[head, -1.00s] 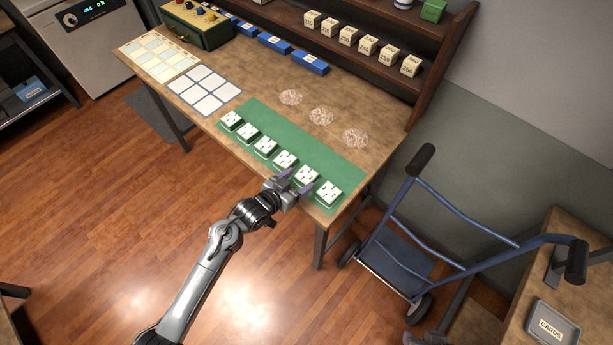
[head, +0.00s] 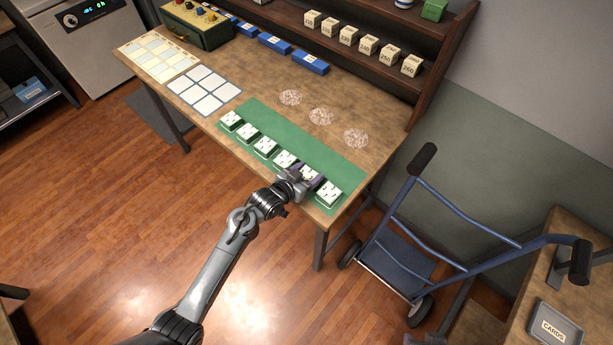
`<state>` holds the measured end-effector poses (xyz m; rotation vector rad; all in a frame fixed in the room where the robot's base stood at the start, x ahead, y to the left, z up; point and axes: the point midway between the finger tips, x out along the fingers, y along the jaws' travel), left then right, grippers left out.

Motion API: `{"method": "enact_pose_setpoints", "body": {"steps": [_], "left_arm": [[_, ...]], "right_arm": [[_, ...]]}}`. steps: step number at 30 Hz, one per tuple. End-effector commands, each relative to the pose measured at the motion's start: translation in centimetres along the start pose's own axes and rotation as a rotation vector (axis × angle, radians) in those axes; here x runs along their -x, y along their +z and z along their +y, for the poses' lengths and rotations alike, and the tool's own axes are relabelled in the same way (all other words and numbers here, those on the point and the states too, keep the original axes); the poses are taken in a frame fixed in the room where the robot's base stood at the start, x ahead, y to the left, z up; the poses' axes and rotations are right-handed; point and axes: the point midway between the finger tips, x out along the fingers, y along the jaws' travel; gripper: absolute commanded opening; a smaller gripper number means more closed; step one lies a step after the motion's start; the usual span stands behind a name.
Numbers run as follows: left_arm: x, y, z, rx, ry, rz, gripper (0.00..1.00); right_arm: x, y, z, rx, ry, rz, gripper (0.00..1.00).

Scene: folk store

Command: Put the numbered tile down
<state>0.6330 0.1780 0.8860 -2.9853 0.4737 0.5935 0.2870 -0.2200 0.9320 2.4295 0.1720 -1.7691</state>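Several white-topped green tiles (head: 232,119) with dark marks stand in a row along the green mat (head: 290,135) on the wooden table. The marks are too small to read. My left gripper (head: 308,176) is at the tile second from the right (head: 308,173), with its purple fingers on either side of it. The gripper partly covers this tile. I cannot tell whether the fingers press on the tile or stand slightly apart from it. The rightmost tile (head: 329,191) is close beside the fingers. My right gripper is not in view.
A white-celled grid (head: 205,92) and a pale chart (head: 158,57) lie left of the mat. Three speckled round patches (head: 321,116) and blue blocks (head: 274,43) lie behind it. A shelf (head: 404,82) holds numbered blocks. A blue hand truck (head: 405,262) stands right of the table.

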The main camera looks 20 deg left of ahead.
Motion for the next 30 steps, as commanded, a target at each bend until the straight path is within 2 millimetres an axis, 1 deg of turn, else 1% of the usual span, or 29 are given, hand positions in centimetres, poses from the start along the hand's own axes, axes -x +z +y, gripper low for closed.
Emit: {"method": "enact_pose_setpoints", "body": {"steps": [1,6,7,13,17,22,26,27,30], "left_arm": [[0.0,0.0,0.0,0.000,0.000,0.000,0.52],[0.0,-0.1,0.0,-0.001,0.000,0.001,0.25],[0.0,-0.1,0.0,-0.001,0.000,0.001,0.24],[0.1,-0.1,0.0,-0.001,0.000,0.001,0.24],[0.2,-0.6,0.0,-0.001,0.000,0.001,0.24],[0.8,-2.0,-0.1,-0.002,0.000,0.003,0.24],[1.7,-4.2,-0.1,-0.002,-0.001,0.004,0.24],[1.8,-4.4,1.0,0.000,0.004,0.004,0.24],[2.1,-5.6,3.1,0.001,0.004,0.003,0.24]], "right_arm": [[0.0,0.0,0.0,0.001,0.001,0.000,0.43],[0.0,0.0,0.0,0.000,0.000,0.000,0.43],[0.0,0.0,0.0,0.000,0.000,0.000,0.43],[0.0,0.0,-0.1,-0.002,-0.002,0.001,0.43],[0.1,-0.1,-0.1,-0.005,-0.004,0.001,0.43],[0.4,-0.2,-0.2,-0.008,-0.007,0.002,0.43],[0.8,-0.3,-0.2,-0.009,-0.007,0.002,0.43],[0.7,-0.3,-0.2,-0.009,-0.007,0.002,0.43],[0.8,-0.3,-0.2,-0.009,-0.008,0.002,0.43]]}}
